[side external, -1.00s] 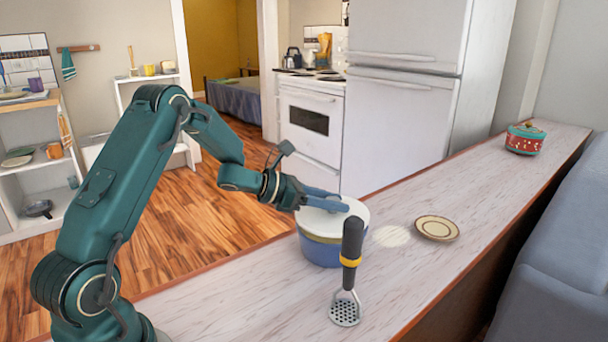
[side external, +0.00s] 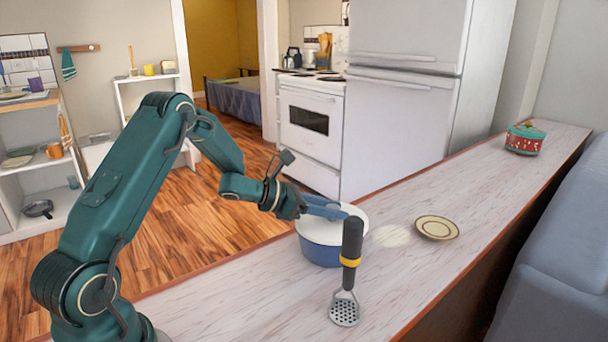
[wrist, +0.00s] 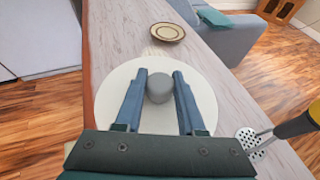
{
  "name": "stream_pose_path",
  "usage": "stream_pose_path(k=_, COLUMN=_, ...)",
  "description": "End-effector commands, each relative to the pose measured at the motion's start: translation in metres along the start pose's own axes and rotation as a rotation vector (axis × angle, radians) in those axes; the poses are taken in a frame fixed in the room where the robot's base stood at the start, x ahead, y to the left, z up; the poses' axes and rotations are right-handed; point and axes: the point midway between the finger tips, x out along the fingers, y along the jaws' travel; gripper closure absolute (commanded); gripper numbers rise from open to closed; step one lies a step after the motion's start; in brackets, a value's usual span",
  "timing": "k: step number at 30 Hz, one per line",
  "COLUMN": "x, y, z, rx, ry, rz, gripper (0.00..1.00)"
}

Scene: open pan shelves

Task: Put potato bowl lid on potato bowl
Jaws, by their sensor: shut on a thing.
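The potato bowl (side external: 322,254) is blue and stands upright on the counter near my arm. The white round potato bowl lid (side external: 357,215) lies level over its mouth, apparently touching the rim. In the wrist view the lid (wrist: 112,97) is a pale disc with a grey knob (wrist: 159,88), and it hides the bowl beneath. My gripper (side external: 340,212) is low over the lid, shut on its knob. In the wrist view the blue fingers of my gripper (wrist: 160,74) stand on both sides of the knob.
A potato masher (side external: 346,290) with a black and yellow handle stands close in front of the bowl. A small tan plate (side external: 437,228) lies to the right.

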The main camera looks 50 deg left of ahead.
Motion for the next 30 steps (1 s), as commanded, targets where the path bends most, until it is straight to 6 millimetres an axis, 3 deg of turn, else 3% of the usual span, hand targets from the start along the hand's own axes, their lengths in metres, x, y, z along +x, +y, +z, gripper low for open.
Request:
stream_pose_path(k=11, x=0.000, y=0.000, z=0.000, rx=0.001, ry=-0.001, rz=0.000, gripper=1.00)
stream_pose_path(k=12, x=0.000, y=0.000, z=0.000, rx=0.001, ry=-0.001, rz=0.000, gripper=0.46)
stream_pose_path(k=14, x=0.000, y=0.000, z=0.000, rx=0.001, ry=-0.001, rz=0.000, gripper=0.27)
stream_pose_path(k=23, x=-0.001, y=0.000, z=0.000, rx=0.001, ry=0.000, rz=0.000, gripper=0.27)
stream_pose_path(k=30, x=-0.027, y=0.001, z=0.001, rx=0.000, ry=0.000, rz=0.004, gripper=0.27)
